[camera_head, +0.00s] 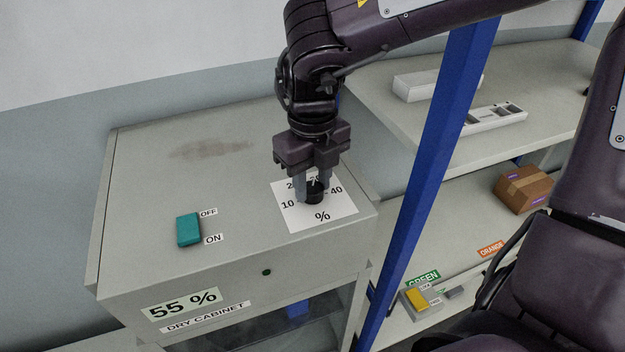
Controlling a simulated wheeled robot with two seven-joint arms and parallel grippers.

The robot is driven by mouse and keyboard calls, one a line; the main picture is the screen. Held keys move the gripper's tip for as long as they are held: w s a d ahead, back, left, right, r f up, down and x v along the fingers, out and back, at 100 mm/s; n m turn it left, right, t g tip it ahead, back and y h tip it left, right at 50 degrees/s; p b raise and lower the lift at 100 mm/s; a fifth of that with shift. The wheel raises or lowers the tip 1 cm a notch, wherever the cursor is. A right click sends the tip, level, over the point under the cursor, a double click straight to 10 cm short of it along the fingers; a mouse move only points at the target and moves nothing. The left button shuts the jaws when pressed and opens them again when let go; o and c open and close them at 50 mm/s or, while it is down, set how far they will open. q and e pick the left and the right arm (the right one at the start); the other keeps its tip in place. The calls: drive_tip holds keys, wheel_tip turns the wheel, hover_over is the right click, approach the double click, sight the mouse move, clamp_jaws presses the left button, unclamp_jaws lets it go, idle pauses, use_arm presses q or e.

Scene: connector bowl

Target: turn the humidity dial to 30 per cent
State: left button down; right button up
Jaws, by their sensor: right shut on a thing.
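The humidity dial (314,197) is a small black knob on a white scale card (320,224) on top of the grey dry cabinet (150,248). The card shows 10, 40, a per cent sign and part of a 20. My right gripper (313,190) points straight down over the card and is shut on the dial. Its fingers hide the top of the scale and the dial's pointer, so I cannot tell the setting. A display (184,305) on the cabinet front reads 55 %. My left gripper is not in view.
A teal switch (188,230) with OFF and ON labels sits left of the dial. A blue post (430,165) stands right of the cabinet. Shelves behind it hold a white tray (495,119), a cardboard box (523,188) and a yellow piece (416,298).

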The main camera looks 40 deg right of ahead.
sight(313, 187)
idle(0.3)
drive_tip(key=o, duration=1)
drive_tip(key=shift+c, duration=0.2)
drive_tip(key=shift+r, duration=0.1)
wheel_tip(313, 187, up, 8)
drive_tip(key=shift+f, duration=0.2)
